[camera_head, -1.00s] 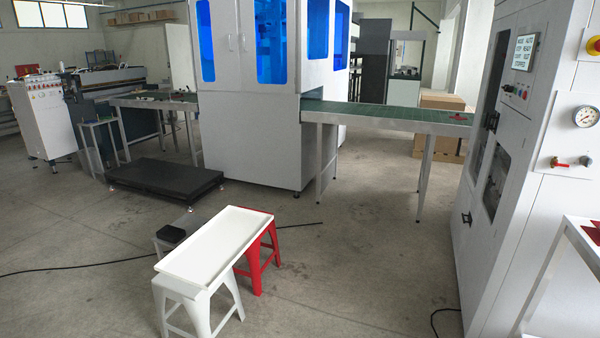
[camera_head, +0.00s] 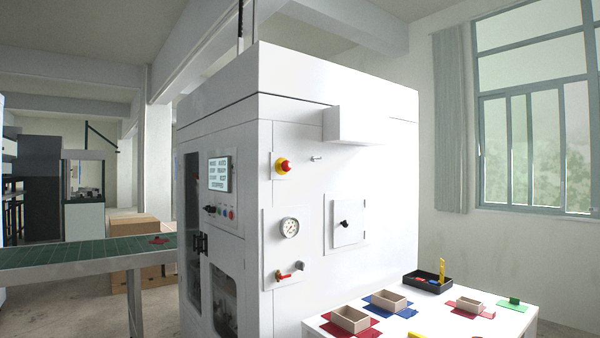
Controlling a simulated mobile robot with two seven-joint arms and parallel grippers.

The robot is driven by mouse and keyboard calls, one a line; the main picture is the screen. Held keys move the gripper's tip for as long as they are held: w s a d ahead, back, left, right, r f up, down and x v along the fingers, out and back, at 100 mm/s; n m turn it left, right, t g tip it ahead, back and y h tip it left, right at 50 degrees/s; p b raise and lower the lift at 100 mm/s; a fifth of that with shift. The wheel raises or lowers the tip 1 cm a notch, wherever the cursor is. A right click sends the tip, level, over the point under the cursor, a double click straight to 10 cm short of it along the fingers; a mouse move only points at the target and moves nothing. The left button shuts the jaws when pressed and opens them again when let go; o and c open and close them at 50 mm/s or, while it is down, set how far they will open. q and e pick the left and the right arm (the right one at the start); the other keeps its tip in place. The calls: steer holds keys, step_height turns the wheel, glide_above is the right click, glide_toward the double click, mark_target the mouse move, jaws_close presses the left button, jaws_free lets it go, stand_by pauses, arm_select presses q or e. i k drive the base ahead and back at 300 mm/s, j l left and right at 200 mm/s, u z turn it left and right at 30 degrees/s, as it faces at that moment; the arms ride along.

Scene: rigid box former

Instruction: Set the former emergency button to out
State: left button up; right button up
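The former is a tall white cabinet (camera_head: 350,110) in the middle of the head view. Its emergency button (camera_head: 283,166) is a red knob on a yellow round base, high on the side panel facing me. I cannot tell from here whether the button is pressed in or out. A small lit display (camera_head: 219,174) with text lines sits on the adjoining face to the left, with small buttons below it. Neither of my grippers is in view.
A white table (camera_head: 480,326) with small boxes on coloured flat pieces and a black tray (camera_head: 428,283) stands in front of the former at lower right. A green conveyor (camera_head: 85,252) runs in from the left. A gauge (camera_head: 289,228) and a red-handled valve (camera_head: 283,276) sit below the button.

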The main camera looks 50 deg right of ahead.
mark_target(286, 166)
steer(key=i+z, duration=0.4)
steer(key=i, duration=0.15)
steer(key=i+z, duration=0.85)
steer(key=i, duration=0.15)
steer(key=i+j+z, duration=0.15)
steer(key=i+z, duration=0.3)
steer(key=i, duration=0.15)
